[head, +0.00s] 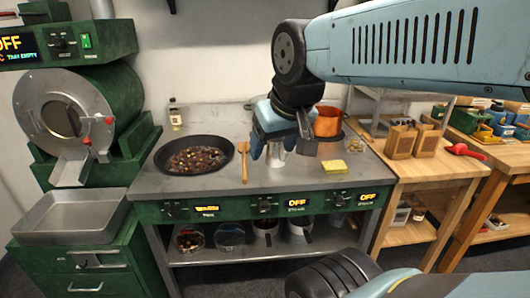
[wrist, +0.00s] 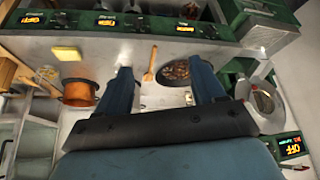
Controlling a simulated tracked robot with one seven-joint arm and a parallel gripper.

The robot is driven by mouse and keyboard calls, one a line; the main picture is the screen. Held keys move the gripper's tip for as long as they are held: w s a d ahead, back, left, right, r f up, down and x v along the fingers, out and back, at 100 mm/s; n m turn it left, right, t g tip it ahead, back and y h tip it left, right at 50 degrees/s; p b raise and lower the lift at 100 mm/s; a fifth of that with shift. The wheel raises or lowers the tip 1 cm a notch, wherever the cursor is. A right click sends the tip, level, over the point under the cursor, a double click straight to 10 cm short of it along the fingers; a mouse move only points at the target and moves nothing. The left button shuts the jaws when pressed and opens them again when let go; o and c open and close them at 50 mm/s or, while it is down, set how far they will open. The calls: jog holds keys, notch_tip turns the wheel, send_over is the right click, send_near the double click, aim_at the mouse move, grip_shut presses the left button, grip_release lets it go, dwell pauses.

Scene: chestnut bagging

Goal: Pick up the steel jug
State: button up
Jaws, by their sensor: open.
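The steel jug (head: 276,157) stands on the grey worktop, right of the wooden spoon; only its lower part shows below my gripper. My gripper (head: 278,145) points down over it with blue fingers apart. The head view does not show clearly whether the fingers touch the jug. In the wrist view my gripper (wrist: 163,72) is open, and I cannot make out the jug between the fingers there.
A copper pot (head: 328,121) stands close right of my gripper, with a yellow sponge (head: 333,167) in front. A wooden spoon (head: 244,160) and a black pan (head: 194,143) of chestnuts lie left. A small bottle (head: 175,114) stands behind the pan.

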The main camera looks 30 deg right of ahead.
aim_at(278, 153)
jog(key=shift+c, duration=0.3)
